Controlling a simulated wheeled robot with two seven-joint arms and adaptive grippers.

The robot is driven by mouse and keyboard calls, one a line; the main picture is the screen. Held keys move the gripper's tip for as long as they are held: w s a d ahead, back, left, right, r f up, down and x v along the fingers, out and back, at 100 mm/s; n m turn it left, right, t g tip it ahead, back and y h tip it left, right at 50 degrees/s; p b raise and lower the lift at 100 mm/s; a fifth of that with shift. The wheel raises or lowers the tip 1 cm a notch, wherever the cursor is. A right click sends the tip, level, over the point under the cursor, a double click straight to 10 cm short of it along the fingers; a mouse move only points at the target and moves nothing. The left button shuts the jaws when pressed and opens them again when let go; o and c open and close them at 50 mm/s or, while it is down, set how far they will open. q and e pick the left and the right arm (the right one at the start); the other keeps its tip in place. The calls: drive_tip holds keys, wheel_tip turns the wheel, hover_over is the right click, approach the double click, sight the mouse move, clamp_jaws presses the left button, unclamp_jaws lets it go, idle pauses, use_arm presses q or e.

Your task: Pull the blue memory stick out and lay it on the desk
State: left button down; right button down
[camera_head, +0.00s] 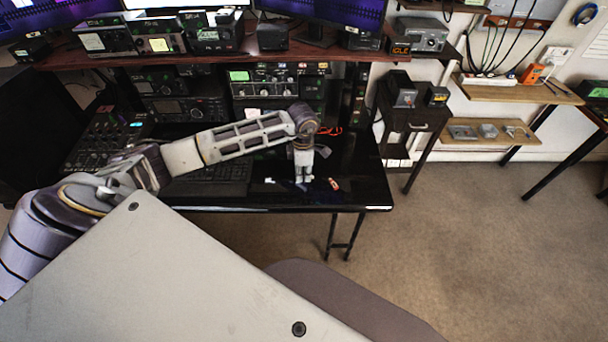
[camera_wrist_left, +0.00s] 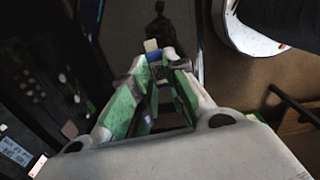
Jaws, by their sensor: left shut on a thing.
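My left gripper (camera_head: 304,180) hangs pointing down over the right part of the glossy black desk (camera_head: 360,190). In the left wrist view its green-padded fingers (camera_wrist_left: 158,66) are closed at the tips on a small blue memory stick (camera_wrist_left: 153,55) with a pale end. The fingers hide part of the stick. In the head view the stick is too small to make out, and I cannot tell whether it touches the desk or a socket. My right gripper is in neither view.
A keyboard (camera_head: 222,172) lies left of my left gripper. A small red item (camera_head: 334,184) lies just right of it on the desk. Radio units (camera_head: 278,80) stand behind. A dark cabinet (camera_head: 408,118) stands to the right. The desk's front right corner looks clear.

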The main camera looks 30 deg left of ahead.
use_arm(q)
drive_tip(key=n, duration=0.4)
drive_tip(key=shift+w+a, duration=0.15)
drive_tip(key=shift+a, duration=0.2)
drive_tip(key=shift+w+a+r+n, duration=0.1)
drive_tip(key=shift+w+a+n, duration=0.1)
drive_tip(key=shift+n, duration=1.95)
drive_tip(key=shift+w+a+r+n, duration=0.1)
drive_tip(key=shift+a+n, duration=0.15)
drive_tip(key=shift+n, duration=1.95)
drive_tip(key=shift+w+a+n, duration=0.1)
drive_tip(key=shift+a+n, duration=0.1)
drive_tip(key=shift+n, duration=1.95)
drive_tip(key=shift+f, duration=0.15)
